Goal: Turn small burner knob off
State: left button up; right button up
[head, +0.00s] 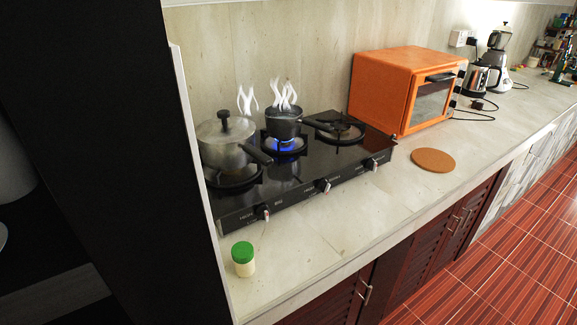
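A black gas stove (300,178) with three burners sits on the counter, its front panel facing the lower right. A blue flame (285,144) burns on the middle burner, under a small dark pot (283,124) with steam above it. Three knobs are on the front panel: a left knob (264,213), a middle knob (325,186) and a right knob (372,164). The panel lettering is too small to read surely, so I cannot confirm which knob is marked small. Neither of my grippers is in view.
A green-capped jar (243,259), an orange oven (405,88) and a round brown mat (433,160) stand around. The counter front is mostly clear.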

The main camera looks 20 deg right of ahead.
aim_at(323, 186)
jog(key=j+z, duration=0.1)
jog(key=z, duration=1.15)
